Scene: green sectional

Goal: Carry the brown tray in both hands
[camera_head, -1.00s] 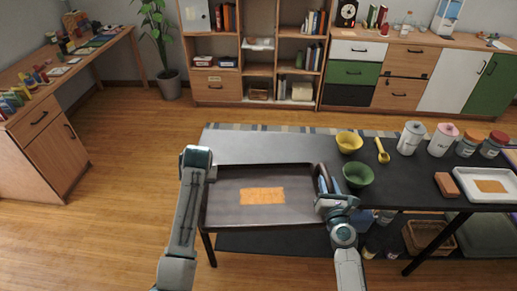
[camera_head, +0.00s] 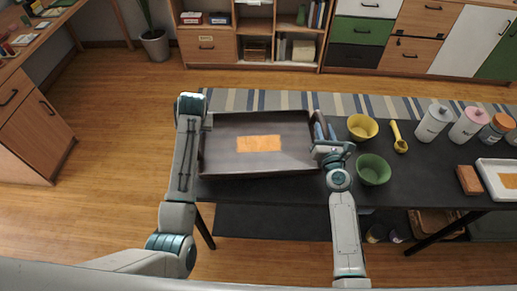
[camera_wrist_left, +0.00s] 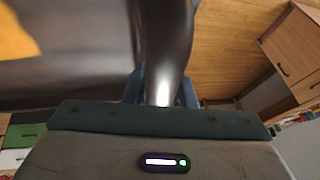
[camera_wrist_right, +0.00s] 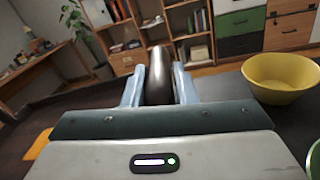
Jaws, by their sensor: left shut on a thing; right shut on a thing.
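The brown tray (camera_head: 225,129) is a dark rectangular tray with an orange patch (camera_head: 259,144) on its floor. In the head view it is over the left end of the black table and looks about level; I cannot tell if it touches the table. My left gripper (camera_head: 205,115) is shut on the tray's left rim, its fingertips partly hidden by my arm; the rim (camera_wrist_left: 165,45) shows between the fingers in the left wrist view. My right gripper (camera_head: 322,135) is shut on the right rim, which also shows between blue fingers in the right wrist view (camera_wrist_right: 159,75).
On the black table (camera_head: 430,175), a yellow bowl (camera_head: 362,127) and a green bowl (camera_head: 373,170) stand close right of my right gripper. A yellow scoop (camera_head: 399,137), several jars, a brick (camera_head: 468,180) and a white tray (camera_head: 483,178) are farther right. Open floor lies left.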

